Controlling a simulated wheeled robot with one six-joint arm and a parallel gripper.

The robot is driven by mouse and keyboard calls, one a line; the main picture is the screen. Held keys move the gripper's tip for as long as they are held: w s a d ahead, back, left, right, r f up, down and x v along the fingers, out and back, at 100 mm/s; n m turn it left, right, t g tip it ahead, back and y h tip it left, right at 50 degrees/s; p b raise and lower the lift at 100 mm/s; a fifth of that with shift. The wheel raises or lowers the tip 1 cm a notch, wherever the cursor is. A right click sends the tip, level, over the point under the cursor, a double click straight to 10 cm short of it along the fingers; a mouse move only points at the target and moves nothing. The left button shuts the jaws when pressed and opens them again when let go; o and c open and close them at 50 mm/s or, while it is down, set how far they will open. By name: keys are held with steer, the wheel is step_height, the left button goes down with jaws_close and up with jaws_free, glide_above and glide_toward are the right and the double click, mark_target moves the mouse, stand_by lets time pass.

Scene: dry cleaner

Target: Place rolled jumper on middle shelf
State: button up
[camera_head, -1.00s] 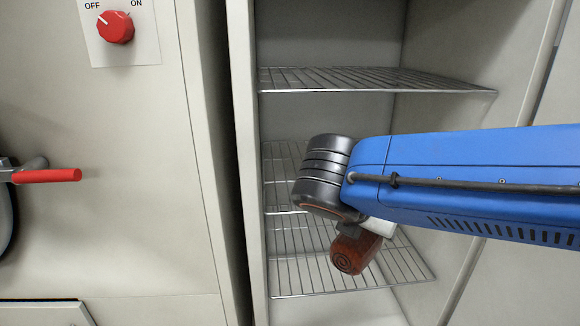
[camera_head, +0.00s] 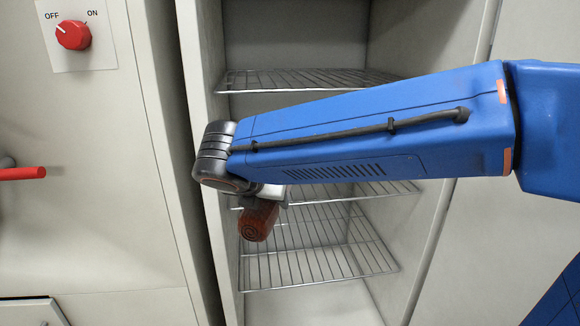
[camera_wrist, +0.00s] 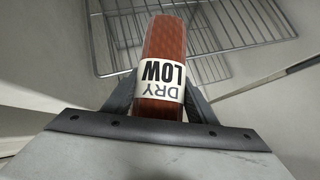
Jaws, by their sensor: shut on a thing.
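The rolled jumper (camera_head: 258,221) is a red-brown roll with a spiral end and, in the wrist view (camera_wrist: 162,45), a white "DRY LOW" band. My gripper (camera_wrist: 160,100) is shut on it, one finger on each side. In the head view my gripper (camera_head: 264,194) is mostly hidden by the wrist. The middle wire shelf (camera_head: 398,188) lies behind my forearm, its left part largely hidden. The roll hangs in front of the shelf area, near the cabinet's left side, overlapping the middle shelf's front-edge height. I cannot tell its exact depth.
The top wire shelf (camera_head: 300,80) is bare above my arm, and the bottom wire shelf (camera_head: 320,265) looks empty below. The cabinet's left front edge (camera_head: 200,80) is close to my wrist. A red knob (camera_head: 73,35) sits on the left panel.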

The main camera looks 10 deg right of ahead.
steer(key=w+d, duration=0.2)
steer(key=w, duration=0.4)
steer(key=w+d, duration=0.3)
steer(key=w, duration=0.3)
steer(key=w+d, duration=0.2)
steer(key=w, duration=0.4)
steer(key=shift+w+d, duration=0.1)
steer(key=shift+d, duration=0.25)
steer(key=w, duration=0.1)
steer(key=w+d+f, duration=0.1)
steer(key=shift+w+d+f, duration=0.1)
steer(key=shift+w+f, duration=0.05)
steer(key=shift+w, duration=0.25)
steer(key=shift+f, duration=0.1)
steer(key=shift+f, duration=0.15)
steer(key=o, duration=1.5)
steer(key=shift+r, duration=0.2)
steer(key=v, duration=0.5)
steer(key=shift+s+a+r, duration=0.1)
steer(key=shift+s+a, duration=0.1)
steer(key=shift+s, duration=0.05)
steer(key=s+a, duration=0.1)
steer(key=s, duration=0.2)
steer(key=s+a, duration=0.2)
steer(key=s, duration=0.2)
steer(key=s+a, duration=0.1)
steer(key=s, duration=0.2)
steer(key=shift+s+a, duration=0.15)
steer(key=shift+s, duration=0.2)
